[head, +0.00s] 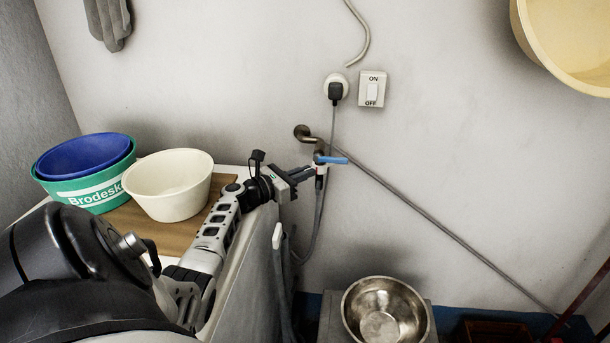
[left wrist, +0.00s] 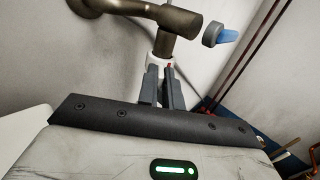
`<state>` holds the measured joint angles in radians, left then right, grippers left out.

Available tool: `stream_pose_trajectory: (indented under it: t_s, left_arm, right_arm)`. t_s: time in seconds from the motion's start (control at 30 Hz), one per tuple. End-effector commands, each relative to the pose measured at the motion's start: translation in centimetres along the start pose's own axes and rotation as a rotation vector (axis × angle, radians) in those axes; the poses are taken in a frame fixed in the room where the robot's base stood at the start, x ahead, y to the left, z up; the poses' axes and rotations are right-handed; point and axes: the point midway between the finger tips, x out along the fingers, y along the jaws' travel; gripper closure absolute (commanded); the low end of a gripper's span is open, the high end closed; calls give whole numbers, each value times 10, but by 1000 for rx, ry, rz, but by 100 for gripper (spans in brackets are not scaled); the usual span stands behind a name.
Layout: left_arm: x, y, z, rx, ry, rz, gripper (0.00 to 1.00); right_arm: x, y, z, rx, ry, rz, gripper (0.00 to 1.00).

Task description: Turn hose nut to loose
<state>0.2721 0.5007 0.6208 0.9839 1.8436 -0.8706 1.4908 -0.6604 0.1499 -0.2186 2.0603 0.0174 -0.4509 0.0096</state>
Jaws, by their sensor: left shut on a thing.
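The hose nut (head: 321,170) is a small pale collar under the brass tap (head: 318,146) on the wall. In the left wrist view the hose nut (left wrist: 154,61) is whitish with a red mark. My left gripper (head: 311,171) reaches it from the left and is shut on it; the fingers (left wrist: 162,84) sit at the nut's sides in the left wrist view and hide part of it. A grey hose (head: 318,212) hangs down below the nut. The tap's blue lever (head: 335,160) points right. My right gripper is not in view.
A cream bowl (head: 168,188) and a blue basin (head: 85,156) in a green one (head: 92,188) stand on the left. A plug (head: 335,91) and switch (head: 372,89) are above the tap. A metal bowl (head: 385,312) sits below. A diagonal pipe (head: 440,228) crosses the wall.

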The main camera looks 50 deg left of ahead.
Motion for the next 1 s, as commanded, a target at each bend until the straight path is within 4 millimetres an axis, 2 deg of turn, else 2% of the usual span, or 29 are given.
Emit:
stream_pose_trajectory:
  t_s: [0.2, 1.0]
  left_arm:
    - [1, 5, -1, 1, -3, -69, 100]
    - [2, 7, 2, 0, -5, -125, 100]
  right_arm:
    - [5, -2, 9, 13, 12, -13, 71]
    - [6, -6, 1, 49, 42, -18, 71]
